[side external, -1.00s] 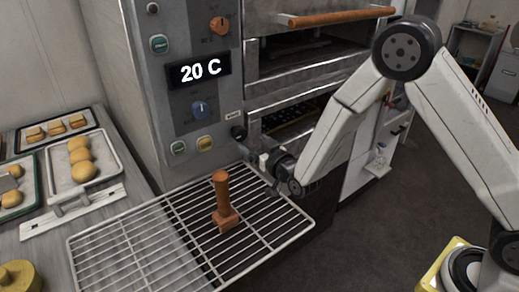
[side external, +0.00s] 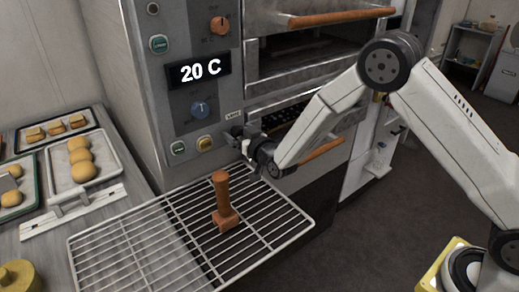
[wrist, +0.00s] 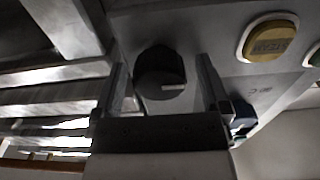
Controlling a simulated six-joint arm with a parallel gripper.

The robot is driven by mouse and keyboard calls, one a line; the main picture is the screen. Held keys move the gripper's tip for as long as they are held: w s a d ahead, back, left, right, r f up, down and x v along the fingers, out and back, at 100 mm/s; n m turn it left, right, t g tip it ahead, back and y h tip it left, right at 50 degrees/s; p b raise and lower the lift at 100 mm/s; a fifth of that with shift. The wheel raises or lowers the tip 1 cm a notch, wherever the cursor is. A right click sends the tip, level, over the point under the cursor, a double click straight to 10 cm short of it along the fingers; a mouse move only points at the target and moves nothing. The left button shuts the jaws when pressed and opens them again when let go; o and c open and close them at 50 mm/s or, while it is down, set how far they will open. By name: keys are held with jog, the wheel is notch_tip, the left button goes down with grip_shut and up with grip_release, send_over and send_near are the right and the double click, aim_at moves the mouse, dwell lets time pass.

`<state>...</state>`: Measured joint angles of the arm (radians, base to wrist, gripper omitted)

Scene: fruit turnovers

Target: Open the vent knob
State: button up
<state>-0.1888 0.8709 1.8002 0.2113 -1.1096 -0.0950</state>
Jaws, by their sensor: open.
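The vent knob (wrist: 160,70) is round and black, with a white pointer line that points right in the wrist view. It sits on the grey oven panel (wrist: 205,30). My gripper (wrist: 161,88) is open, with one finger on each side of the knob. A gap shows between each finger and the knob, so it does not appear to touch. In the side external view my gripper (side external: 238,139) is at the panel's lower right, just below a small label (side external: 233,114), and mostly hides the knob there.
A yellow button (side external: 205,143), a green button (side external: 178,148) and a blue knob (side external: 200,109) are close by on the panel. A wire rack (side external: 110,247) with a brown wooden-handled tool (side external: 222,200) lies below. An oven door handle (side external: 325,149) is to the right.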

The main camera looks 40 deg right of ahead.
grip_shut()
dwell(0.3)
jog(key=shift+s, duration=0.1)
jog(key=s, duration=0.3)
jog(key=shift+s, duration=0.2)
grip_release()
